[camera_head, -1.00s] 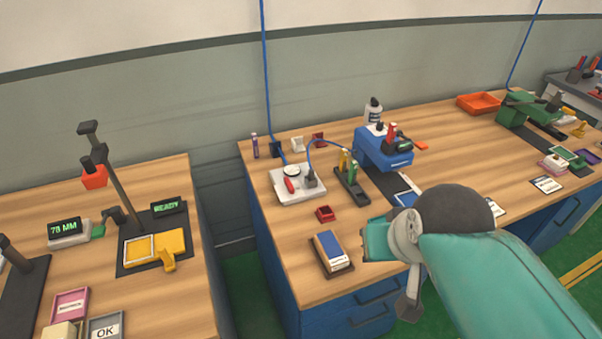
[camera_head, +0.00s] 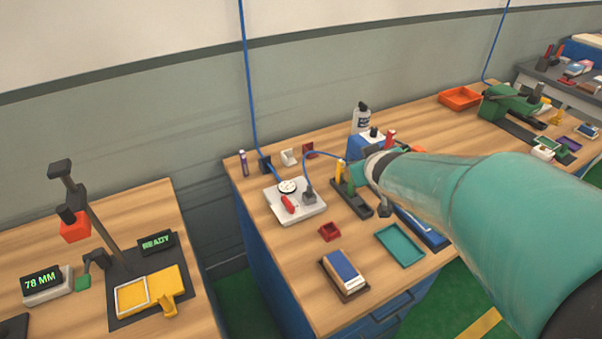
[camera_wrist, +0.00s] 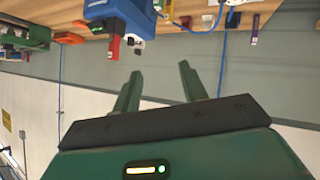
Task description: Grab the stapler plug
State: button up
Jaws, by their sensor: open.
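A small grey plug (camera_head: 309,196) stands on the right part of a white socket board (camera_head: 285,214) in the head view. A blue cable arches from it toward the blue stapler (camera_head: 366,147), which is partly hidden behind my arm. The stapler also shows upside down at the top of the wrist view (camera_wrist: 110,14). My gripper (camera_wrist: 160,70) is open, with nothing between its fingers. It is in the air near the stapler, to the right of the plug and apart from it. I cannot make out the plug clearly in the wrist view.
The board also has a red switch (camera_head: 288,204) and a round white socket (camera_head: 287,186). A black holder (camera_head: 352,205) with upright coloured items stands between the board and my arm. A red box (camera_head: 330,231) and teal tray (camera_head: 400,245) lie nearer the front.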

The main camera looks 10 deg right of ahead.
jog(key=w+f+n+t+y, duration=0.1)
jog(key=w+f+n+y, duration=0.2)
jog(key=w+f, duration=0.25)
jog(key=n+g+y, duration=0.1)
jog(key=n+y, duration=0.1)
jog(key=y, duration=0.5)
send_near(312, 187)
jog(key=x, duration=0.7)
jog(key=shift+s+a+f, duration=0.15)
jog(key=shift+s+f, duration=0.05)
jog(key=shift+f, duration=0.05)
jog(key=x, duration=0.6)
jog(key=shift+w+d+r, duration=0.15)
jog(key=shift+w+d, duration=0.05)
jog(key=shift+w, duration=0.05)
grip_shut()
